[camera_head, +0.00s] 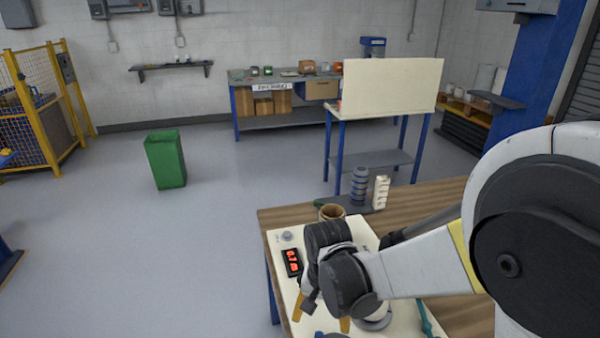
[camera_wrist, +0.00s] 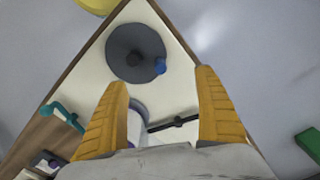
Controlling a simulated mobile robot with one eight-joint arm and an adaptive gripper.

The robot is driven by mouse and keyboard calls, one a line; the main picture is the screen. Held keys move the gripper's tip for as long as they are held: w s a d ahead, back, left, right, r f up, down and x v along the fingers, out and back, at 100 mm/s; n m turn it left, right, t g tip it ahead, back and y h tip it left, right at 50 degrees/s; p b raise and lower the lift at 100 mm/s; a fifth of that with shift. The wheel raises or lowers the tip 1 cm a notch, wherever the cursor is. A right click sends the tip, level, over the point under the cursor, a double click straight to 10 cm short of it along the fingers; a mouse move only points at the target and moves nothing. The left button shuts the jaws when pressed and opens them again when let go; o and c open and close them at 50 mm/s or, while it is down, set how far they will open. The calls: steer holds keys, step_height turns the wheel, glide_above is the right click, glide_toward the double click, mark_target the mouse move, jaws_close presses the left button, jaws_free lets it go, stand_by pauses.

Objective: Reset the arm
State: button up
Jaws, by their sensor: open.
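My gripper (camera_head: 321,324) hangs over the cream panel (camera_head: 284,248) on the wooden table, left of my bent arm. Its two yellow fingers are spread apart. In the wrist view my gripper (camera_wrist: 163,85) is open, and no object is held between the fingers. A grey disc (camera_wrist: 125,48) with a dark centre and a small blue knob lies on the panel beyond the fingertips. A teal handle (camera_wrist: 66,116) is left of the fingers. My arm hides much of the panel in the head view.
A red-digit display (camera_head: 292,262) sits on the panel. A brown ring-shaped roll (camera_head: 332,212), a blue-grey stack (camera_head: 358,186) and a cream stack (camera_head: 381,192) stand at the table's back. A green bin (camera_head: 166,160) stands on open floor at left; a packing bench (camera_head: 285,121) is behind.

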steer(key=s+d+r+n+t+b, duration=0.2)
steer(key=s+d+r+t, duration=0.5)
steer(key=d+r, duration=0.7)
steer(key=shift+s+d+r+n, duration=0.4)
steer(key=shift+s+d, duration=0.1)
steer(key=shift+s, duration=0.75)
stand_by(0.9)
